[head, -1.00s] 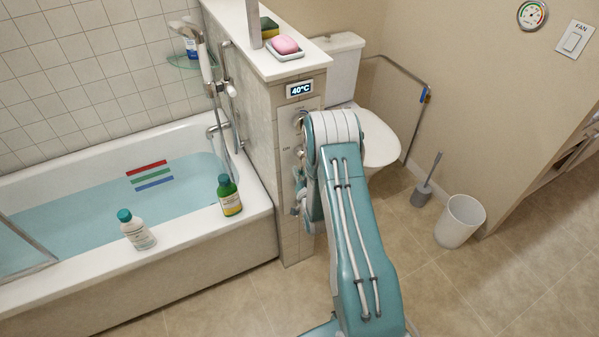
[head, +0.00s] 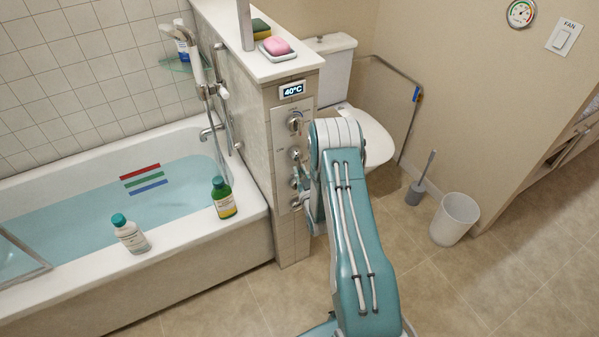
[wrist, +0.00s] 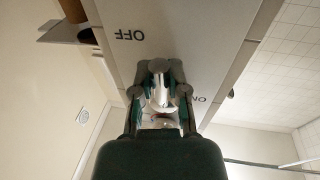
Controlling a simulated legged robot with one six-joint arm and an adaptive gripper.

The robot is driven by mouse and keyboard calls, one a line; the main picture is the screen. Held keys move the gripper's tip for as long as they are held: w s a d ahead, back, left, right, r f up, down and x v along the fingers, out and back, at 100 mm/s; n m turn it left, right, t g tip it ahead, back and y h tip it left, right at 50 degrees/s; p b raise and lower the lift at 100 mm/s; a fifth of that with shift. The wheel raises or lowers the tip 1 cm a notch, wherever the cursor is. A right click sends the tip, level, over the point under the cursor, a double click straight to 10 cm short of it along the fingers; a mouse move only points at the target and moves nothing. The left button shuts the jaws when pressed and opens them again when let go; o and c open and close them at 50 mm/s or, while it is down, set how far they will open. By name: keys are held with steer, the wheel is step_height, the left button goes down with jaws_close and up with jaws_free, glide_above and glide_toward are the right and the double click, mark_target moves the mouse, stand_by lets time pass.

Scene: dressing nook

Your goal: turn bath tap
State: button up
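The tap panel (head: 284,131) is on the end face of the tiled half wall. In the head view my arm hides most of my gripper, low beside the panel. In the wrist view my gripper (wrist: 161,76) has its two fingers close on either side of a shiny metal tap handle (wrist: 160,92) and appears shut on it. The panel shows inverted "OFF" and "ON" marks there. A display above the panel reads 40°C.
The filled bathtub (head: 255,213) is left of the half wall, with a green bottle (head: 223,199) and a white bottle (head: 130,235) on its rim. A toilet (head: 368,140), brush (head: 419,187) and white bin (head: 454,218) stand at right. A soap dish tops the wall.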

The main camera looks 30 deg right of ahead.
steer(key=o, duration=0.4)
steer(key=s, duration=0.4)
steer(key=s+a, duration=0.1)
steer(key=s, duration=0.2)
steer(key=s+f, duration=0.1)
steer(key=s, duration=0.3)
steer(key=shift+s+a+f, duration=0.1)
steer(key=shift+s+a, duration=0.25)
steer(key=shift+a, duration=0.05)
